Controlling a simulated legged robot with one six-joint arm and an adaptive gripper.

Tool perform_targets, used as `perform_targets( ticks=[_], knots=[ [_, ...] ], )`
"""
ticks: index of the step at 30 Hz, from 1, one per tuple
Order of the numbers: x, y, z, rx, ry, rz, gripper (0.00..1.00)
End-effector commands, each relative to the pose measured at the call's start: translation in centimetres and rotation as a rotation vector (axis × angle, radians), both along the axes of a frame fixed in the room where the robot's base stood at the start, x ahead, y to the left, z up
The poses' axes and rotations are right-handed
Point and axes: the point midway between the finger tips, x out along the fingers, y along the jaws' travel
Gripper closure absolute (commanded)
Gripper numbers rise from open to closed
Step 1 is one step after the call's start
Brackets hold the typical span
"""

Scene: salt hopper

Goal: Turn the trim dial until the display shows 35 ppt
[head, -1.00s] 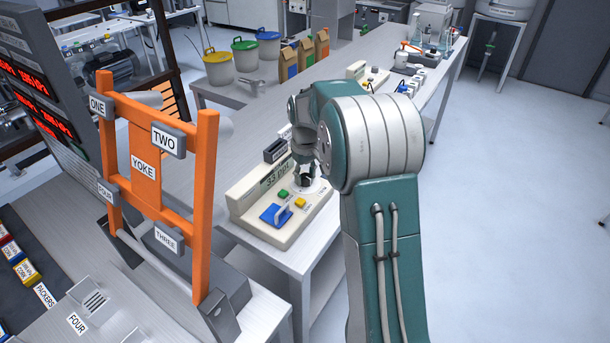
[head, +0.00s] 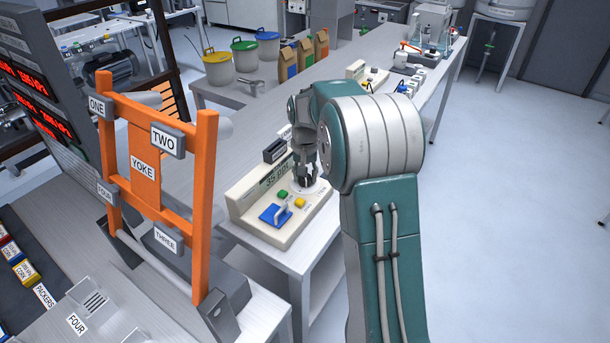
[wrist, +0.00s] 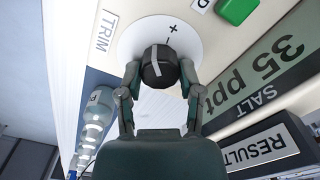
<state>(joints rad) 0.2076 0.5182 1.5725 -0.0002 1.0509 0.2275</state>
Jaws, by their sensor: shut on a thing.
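The trim dial (wrist: 158,68) is a round black knob with a pale stripe. It sits on a white disc marked plus and minus, beside the word TRIM, in the wrist view. My gripper (wrist: 161,78) has one finger on each side of the knob and is shut on it. The display (wrist: 262,75) reads 35 ppt, above the label SALT. In the head view, my gripper (head: 307,181) reaches down to the right part of the cream instrument (head: 240,208) and mostly hides the dial. The display (head: 273,178) is small there.
A green button (head: 282,194), a yellow button (head: 300,202) and a blue plate with a lever (head: 275,214) are close to the dial. A RESULT block (wrist: 258,148) stands by the display. An orange yoke frame (head: 204,200) rises at left.

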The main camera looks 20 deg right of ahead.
Motion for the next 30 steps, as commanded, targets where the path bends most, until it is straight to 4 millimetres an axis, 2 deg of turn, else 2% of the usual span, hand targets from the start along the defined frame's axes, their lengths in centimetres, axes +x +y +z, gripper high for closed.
perform_targets(
  ticks=[14, 15, 16, 17, 30],
  knots=[
    [0.07, 0.08, -0.12, 0.0, -0.001, -0.013, 1.0],
    [0.07, 0.08, -0.12, 0.0, -0.001, -0.013, 0.39],
    [0.06, 0.08, -0.12, 0.0, -0.001, -0.013, 0.26],
    [0.06, 0.07, -0.12, 0.0, -0.001, -0.013, 0.18],
    [0.01, 0.02, 0.36, 0.0, -0.002, -0.013, 0.18]
  ],
)
